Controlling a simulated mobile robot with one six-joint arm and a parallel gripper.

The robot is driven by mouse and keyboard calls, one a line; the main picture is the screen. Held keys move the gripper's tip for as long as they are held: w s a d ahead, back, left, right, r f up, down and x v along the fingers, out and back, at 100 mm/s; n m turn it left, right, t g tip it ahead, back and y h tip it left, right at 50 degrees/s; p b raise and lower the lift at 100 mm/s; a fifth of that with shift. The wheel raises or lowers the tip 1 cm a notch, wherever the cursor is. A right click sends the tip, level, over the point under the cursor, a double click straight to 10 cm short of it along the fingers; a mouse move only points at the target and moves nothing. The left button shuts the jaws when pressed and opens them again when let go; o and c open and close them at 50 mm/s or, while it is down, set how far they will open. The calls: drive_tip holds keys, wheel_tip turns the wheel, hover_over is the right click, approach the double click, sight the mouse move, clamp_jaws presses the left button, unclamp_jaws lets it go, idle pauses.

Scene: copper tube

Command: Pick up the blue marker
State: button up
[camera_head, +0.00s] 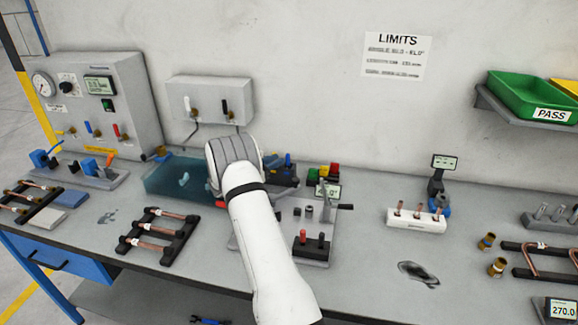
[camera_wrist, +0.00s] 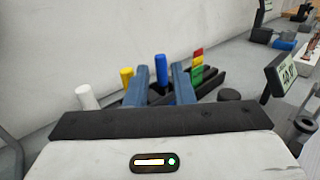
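The blue marker (camera_wrist: 161,72) stands upright among dark holders in the wrist view. It shows between the two fingers of my gripper (camera_wrist: 163,82), with a gap on both sides, so neither finger touches it. My gripper is open and points towards the marker. I cannot tell whether the fingertips reach to either side of it or stop short. In the head view the blue marker's top (camera_head: 288,159) shows just right of my wrist; my own arm hides the fingers and the marker's lower part.
A yellow capped item (camera_wrist: 127,76) and a white cylinder (camera_wrist: 87,97) stand left of the marker. Red, yellow and green blocks (camera_wrist: 197,66) stand close on its right. A small display (camera_wrist: 284,74) is further right. A translucent blue tank (camera_head: 170,179) lies left of my wrist.

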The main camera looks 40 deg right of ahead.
sight(288, 155)
drive_tip(key=d+p, duration=0.2)
drive_tip(key=d, duration=0.4)
drive_tip(key=shift+w+d, duration=0.1)
drive_tip(key=shift+c, duration=0.4)
clamp_jaws()
